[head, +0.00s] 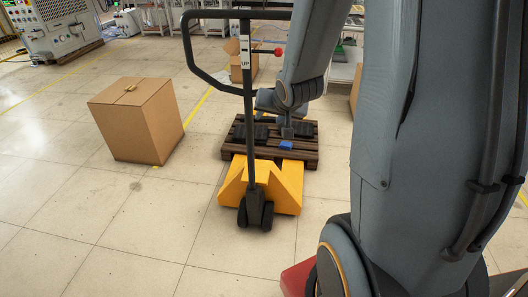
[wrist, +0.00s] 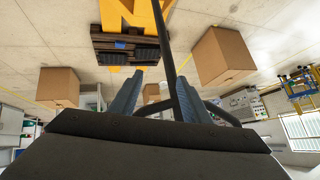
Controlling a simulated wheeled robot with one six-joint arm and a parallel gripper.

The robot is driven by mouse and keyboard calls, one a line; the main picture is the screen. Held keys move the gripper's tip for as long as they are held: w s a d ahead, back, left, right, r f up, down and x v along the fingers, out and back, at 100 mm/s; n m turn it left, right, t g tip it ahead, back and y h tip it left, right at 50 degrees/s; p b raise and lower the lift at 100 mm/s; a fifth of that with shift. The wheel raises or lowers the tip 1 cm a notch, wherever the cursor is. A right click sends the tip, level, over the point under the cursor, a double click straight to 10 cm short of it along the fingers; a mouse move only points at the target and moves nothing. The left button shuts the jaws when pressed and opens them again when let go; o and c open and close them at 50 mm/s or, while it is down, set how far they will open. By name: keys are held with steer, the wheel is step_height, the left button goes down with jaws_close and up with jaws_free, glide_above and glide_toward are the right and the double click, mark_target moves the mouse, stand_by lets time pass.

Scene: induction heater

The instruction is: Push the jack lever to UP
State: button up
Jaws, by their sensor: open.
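The pallet jack has a yellow body (head: 262,187) and a dark upright handle (head: 248,130) with a loop at the top. Its lever is a short bar with a red knob (head: 278,52), sticking out to the right of the handle. A white plate (head: 245,56) on the handle reads UP below the knob's height. In the wrist view the handle (wrist: 165,45) runs down between the finger tips and passes close to the right finger. My gripper (wrist: 157,84) is open with nothing held. The red knob is not visible in the wrist view; contact with the handle cannot be told.
A dark wooden pallet (head: 310,155) with black blocks and a small blue item sits on the jack's forks. A large cardboard box (head: 138,122) stands to the left, and a smaller open box (head: 238,68) behind the handle. The floor at front left is clear.

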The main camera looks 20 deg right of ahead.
steer(key=s+a+f+n+g+b, duration=0.1)
steer(key=s+a+f+g, duration=0.3)
steer(key=s, duration=0.5)
steer(key=shift+a+n+b, duration=0.3)
steer(key=shift+a+n, duration=0.6)
steer(key=shift+a, duration=0.2)
